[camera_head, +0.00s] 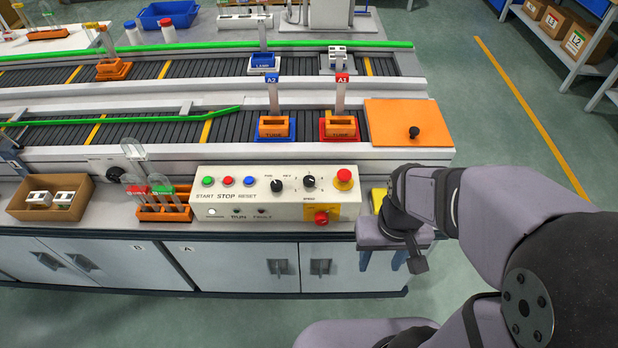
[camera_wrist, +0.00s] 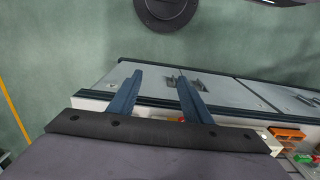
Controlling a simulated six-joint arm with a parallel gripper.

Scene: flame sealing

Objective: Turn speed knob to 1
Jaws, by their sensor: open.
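The speed knob (camera_head: 309,182) is a small black knob on the sloped top of the cream control panel (camera_head: 331,211), left of the red emergency button (camera_head: 344,179). Its exact pointer position is too small to read. My gripper (camera_head: 382,260) is open and empty, to the right of the panel and in front of the bench, apart from the knob. In the wrist view, the two blue fingers (camera_wrist: 158,88) stand apart over the floor and cabinet fronts. The knob does not show clearly there.
Another black knob (camera_head: 276,185) sits left of the speed knob. Green, red and blue buttons (camera_head: 228,181) line the panel's left. An orange tube rack (camera_head: 165,213) stands left of the panel. An orange plate (camera_head: 406,120) with a black knob lies behind.

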